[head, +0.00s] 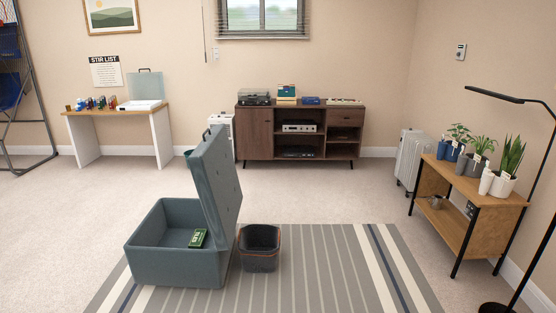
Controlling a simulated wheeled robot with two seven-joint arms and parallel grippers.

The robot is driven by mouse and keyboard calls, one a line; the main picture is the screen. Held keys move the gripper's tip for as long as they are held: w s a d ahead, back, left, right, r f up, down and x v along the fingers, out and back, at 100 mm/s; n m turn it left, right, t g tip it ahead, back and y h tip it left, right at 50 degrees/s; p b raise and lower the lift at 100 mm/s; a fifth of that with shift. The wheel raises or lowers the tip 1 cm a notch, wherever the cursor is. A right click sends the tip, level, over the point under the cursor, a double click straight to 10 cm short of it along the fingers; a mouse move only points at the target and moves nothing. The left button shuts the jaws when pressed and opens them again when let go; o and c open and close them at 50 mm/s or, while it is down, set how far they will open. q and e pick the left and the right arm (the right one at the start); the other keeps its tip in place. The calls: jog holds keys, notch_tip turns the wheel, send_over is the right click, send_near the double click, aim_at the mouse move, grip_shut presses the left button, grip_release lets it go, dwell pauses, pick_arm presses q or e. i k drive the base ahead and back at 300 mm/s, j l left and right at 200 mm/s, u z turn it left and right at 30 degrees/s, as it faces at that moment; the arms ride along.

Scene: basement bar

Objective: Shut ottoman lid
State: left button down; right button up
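The teal-grey ottoman (172,263) stands on the floor left of the middle, with part of its base on the striped rug. Its padded lid (222,180) is open and stands up steeply along the right side of the box, leaning a little to the left at the top. A dark loop or handle shows near the lid's top edge. A green box-like item (198,238) lies inside the ottoman at its right side. Neither of my grippers shows in the head view, and nothing is seen touching the lid.
A dark grey bin (259,250) with an orange-brown trim stands close to the ottoman's right. The striped rug (335,270) is clear further right. A wooden plant shelf (470,212) and a black lamp stand at the right. A walnut cabinet (258,137) and a desk (92,115) line the back wall.

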aim_at(213, 168)
jog(key=i, duration=2.55)
